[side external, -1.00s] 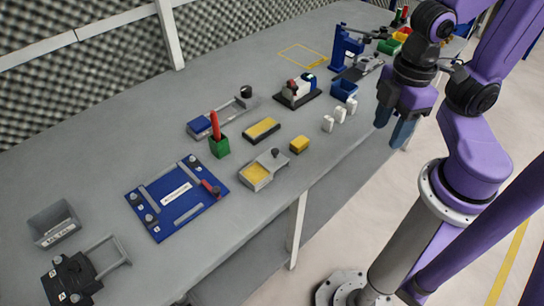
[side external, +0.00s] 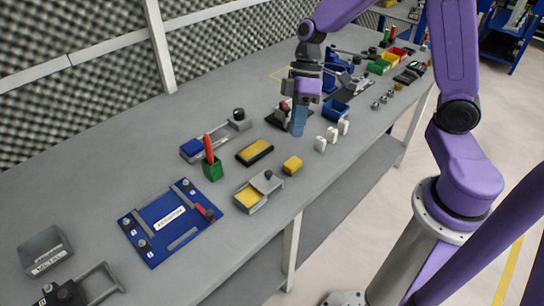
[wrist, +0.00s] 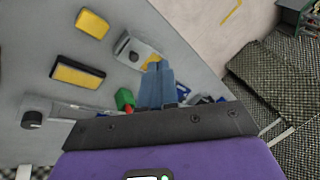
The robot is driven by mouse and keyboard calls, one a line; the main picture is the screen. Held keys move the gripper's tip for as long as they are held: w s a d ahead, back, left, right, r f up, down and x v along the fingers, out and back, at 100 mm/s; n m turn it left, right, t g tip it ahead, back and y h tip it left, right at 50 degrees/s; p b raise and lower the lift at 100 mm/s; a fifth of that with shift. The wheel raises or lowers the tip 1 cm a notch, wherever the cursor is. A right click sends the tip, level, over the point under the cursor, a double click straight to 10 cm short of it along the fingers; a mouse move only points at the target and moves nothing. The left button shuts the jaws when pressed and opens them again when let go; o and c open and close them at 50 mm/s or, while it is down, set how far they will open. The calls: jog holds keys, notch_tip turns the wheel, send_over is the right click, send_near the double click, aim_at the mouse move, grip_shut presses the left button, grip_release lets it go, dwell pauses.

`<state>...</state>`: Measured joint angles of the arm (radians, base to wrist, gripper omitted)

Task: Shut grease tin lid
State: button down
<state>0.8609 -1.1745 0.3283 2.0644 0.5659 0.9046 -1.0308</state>
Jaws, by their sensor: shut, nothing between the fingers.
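The grease tin (side external: 250,200) is a small grey box near the front edge of the bench, with yellow grease showing in its left part. Its grey lid (side external: 269,182), with a dark round knob, sits at the right part, leaving the yellow uncovered. The tin also shows in the wrist view (wrist: 138,50), beyond my fingertips. My gripper (side external: 297,132) is shut and empty, its blue fingers pointing down over the bench, behind and to the right of the tin and apart from it. The fingers (wrist: 155,66) show close together in the wrist view.
White pieces (side external: 332,135) stand to the right. A blue board (side external: 165,222) lies left. Bare bench surrounds the tin closely.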

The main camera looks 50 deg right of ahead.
jog(key=w+d+f+m+t+y, duration=0.1)
jog(key=w+d+f+y, duration=0.15)
jog(key=w+d, duration=0.5)
send_near(254, 183)
jog(key=d+f, duration=0.1)
jog(key=w+d+f, duration=0.1)
jog(key=d+f, duration=0.1)
jog(key=shift+w+d, duration=0.3)
jog(key=shift+s+a, duration=0.8)
jog(key=shift+s+a+f, duration=0.2)
jog(key=shift+s+a, duration=0.3)
jog(key=a, duration=0.6)
jog(key=shift+a, duration=0.3)
